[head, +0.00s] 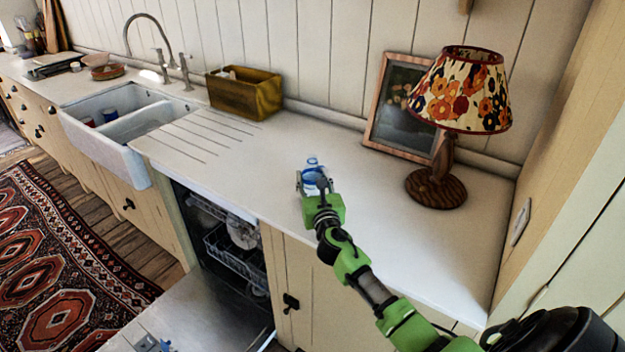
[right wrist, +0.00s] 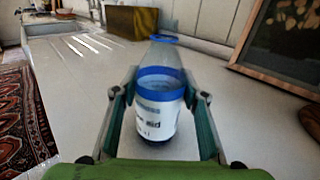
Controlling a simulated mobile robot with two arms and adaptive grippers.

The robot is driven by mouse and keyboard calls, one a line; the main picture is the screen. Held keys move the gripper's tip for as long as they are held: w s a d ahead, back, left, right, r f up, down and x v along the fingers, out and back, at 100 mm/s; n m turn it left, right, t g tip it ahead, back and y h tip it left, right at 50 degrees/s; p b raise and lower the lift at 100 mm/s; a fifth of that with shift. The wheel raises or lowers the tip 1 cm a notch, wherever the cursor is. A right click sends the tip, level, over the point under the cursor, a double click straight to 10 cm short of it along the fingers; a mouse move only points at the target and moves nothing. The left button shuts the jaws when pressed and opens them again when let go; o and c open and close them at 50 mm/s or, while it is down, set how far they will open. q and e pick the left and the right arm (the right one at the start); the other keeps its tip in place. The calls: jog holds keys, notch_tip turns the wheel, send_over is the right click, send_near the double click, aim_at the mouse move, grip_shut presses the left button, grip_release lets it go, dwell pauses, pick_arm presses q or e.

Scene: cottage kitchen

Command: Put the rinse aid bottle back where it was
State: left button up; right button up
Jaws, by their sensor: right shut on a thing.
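The rinse aid bottle (head: 312,164) is clear with blue bands, a white label and a blue top. It is upright over the white countertop (head: 400,240), near the front edge above the dishwasher. My right gripper (head: 314,186) is shut on it, with one finger on each side. In the right wrist view the bottle (right wrist: 160,95) stands between the two green-padded fingers (right wrist: 163,110). Its base is at or very close to the counter; I cannot tell whether it touches. My left gripper is not in view.
The dishwasher (head: 235,235) below is open, with racks inside and its door (head: 200,315) lowered. A lamp (head: 460,100) and a picture frame (head: 385,135) stand at the right back. A wooden box (head: 245,95) stands by the wall, left of the bottle. The double sink (head: 110,150) is farther left.

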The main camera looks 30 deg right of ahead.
jog(key=shift+r, duration=0.1)
jog(key=o, duration=1.2)
jog(key=shift+f, duration=0.2)
jog(key=shift+o, duration=0.2)
jog(key=shift+s+r, duration=0.15)
jog(key=shift+r, duration=0.05)
jog(key=v, duration=1.1)
jog(key=shift+s+a+b, duration=0.2)
jog(key=shift+s+b, duration=0.15)
